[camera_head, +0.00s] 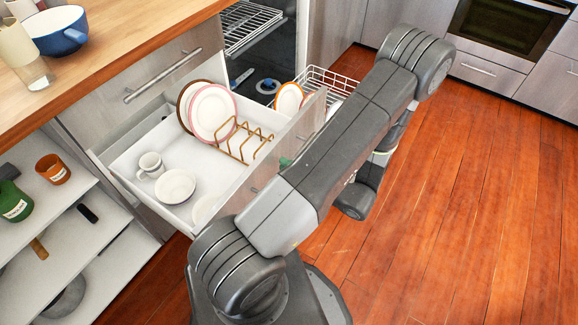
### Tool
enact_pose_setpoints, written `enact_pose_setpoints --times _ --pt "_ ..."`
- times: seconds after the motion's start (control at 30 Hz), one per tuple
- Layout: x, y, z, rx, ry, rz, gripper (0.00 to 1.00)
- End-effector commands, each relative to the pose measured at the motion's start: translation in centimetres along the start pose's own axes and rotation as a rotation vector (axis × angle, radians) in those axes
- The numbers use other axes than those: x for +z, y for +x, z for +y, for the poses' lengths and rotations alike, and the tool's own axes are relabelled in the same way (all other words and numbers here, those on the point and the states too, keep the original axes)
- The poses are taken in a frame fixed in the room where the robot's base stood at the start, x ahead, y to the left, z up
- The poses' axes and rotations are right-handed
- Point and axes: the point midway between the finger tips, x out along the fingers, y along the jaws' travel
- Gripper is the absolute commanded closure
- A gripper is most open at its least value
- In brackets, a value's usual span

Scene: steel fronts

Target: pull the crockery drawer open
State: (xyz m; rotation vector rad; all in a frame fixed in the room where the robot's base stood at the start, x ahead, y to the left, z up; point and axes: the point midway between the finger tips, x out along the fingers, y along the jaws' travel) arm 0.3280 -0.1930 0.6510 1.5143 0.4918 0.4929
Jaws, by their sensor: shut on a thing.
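The crockery drawer (143,184) is pulled well out from under the wooden counter, with its white inside showing. It holds plates (212,112) upright by a brass-coloured rack (243,140), a cup (151,164), a bowl (175,186) and more crockery partly cut off by the drawer front. The grey drawer front (312,108) is partly covered by my arm. My gripper is hidden behind my arm's long link, so I cannot see its jaws or their contact with the handle.
A closed drawer with a bar handle (163,76) is above. Left are open white shelves (88,262) with jars. An open dishwasher with a wire rack (328,80) stands behind the drawer. A blue bowl (56,31) is on the counter. Wooden floor (470,210) is clear at right.

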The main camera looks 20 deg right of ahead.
Motion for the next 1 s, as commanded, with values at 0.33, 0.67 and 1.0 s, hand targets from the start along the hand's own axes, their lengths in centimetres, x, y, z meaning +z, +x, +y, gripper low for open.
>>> enact_pose_setpoints --times 0.33,0.67,1.0 --pt "0.0 0.0 0.0 -0.001 0.000 0.000 0.60" --pt "0.1 -2.3 0.0 -0.001 0.000 -0.005 0.60" --pt "0.1 -9.3 0.0 -0.001 -0.002 -0.005 0.60"
